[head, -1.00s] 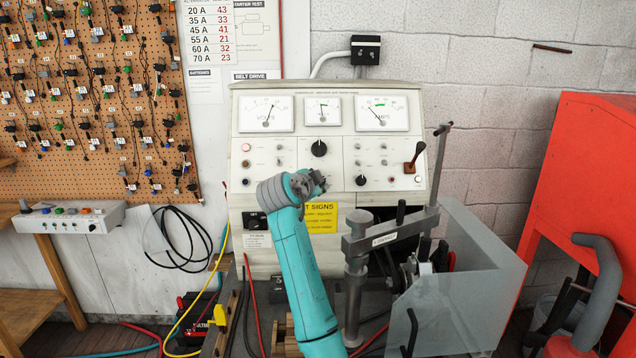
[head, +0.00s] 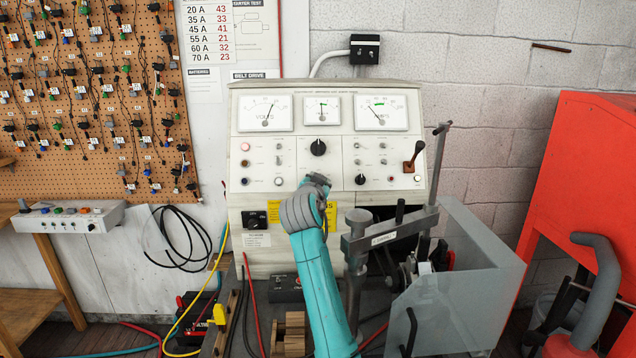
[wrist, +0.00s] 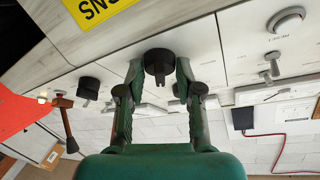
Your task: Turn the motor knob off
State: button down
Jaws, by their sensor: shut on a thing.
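In the wrist view, a round black knob (wrist: 158,61) sits on the pale panel between the two green fingers of my gripper (wrist: 159,68). My gripper is shut on it, one finger on each side. I cannot read a label for this knob. In the head view, my gripper (head: 317,184) is against the lower middle of the console face (head: 338,165) and hides the knob there. A larger black knob (head: 319,148) shows just above my gripper. Another small black knob (head: 360,180) is to its right.
A yellow sign (head: 331,216) is partly hidden by my arm. A red cabinet (head: 585,180) stands at far right.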

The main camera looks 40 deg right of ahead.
jog(key=shift+f+n, duration=0.1)
jog(key=shift+n, duration=0.4)
jog(key=c, duration=0.8)
grip_release()
jog(key=v, duration=1.2)
jog(key=shift+s+d+f, duration=0.1)
jog(key=shift+s+f, duration=0.05)
